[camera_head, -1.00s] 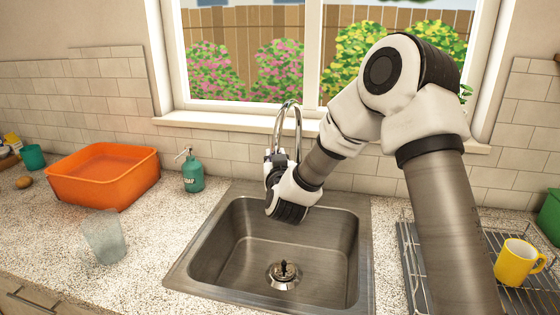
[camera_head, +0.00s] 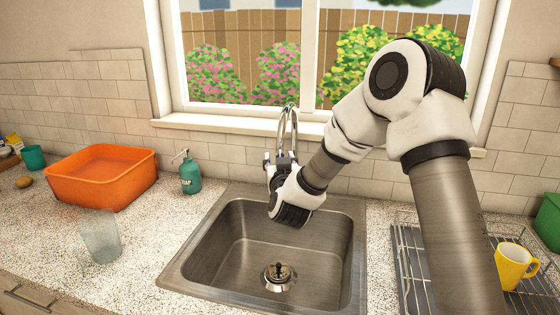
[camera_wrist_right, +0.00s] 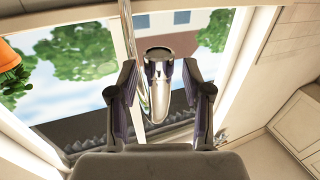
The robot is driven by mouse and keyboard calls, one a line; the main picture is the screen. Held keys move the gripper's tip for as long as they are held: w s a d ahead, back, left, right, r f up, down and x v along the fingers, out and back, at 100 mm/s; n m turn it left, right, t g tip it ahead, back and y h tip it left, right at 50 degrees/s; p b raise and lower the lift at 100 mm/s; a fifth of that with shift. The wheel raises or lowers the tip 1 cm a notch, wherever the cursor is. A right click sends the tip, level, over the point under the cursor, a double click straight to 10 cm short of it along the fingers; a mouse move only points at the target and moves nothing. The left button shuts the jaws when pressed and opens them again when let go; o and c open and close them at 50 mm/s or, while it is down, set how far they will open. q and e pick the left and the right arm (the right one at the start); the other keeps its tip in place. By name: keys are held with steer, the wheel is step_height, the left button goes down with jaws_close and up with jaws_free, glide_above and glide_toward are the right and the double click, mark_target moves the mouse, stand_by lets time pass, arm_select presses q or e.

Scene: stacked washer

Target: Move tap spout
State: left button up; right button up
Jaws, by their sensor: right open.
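The chrome tap spout (camera_head: 293,122) rises in a tall arch behind the sink. My right gripper (camera_head: 279,160) is at the spout, and my wrist hides the tap's lower part in the head view. In the right wrist view the spout (camera_wrist_right: 160,90) stands between the two fingers of my right gripper (camera_wrist_right: 160,98). The fingers are open, with a gap visible on each side of the spout. My left gripper is in neither view.
The steel sink (camera_head: 205,250) lies below my right arm. A soap bottle (camera_head: 189,174), an orange tub (camera_head: 100,190) and a clear glass (camera_head: 100,238) stand to the left. A yellow mug (camera_head: 512,266) sits on the wire rack (camera_head: 410,262) at right. The window (camera_head: 240,75) is behind.

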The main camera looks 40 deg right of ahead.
steer(key=v, duration=1.2)
steer(key=shift+s+f, duration=0.1)
steer(key=shift+f, duration=0.05)
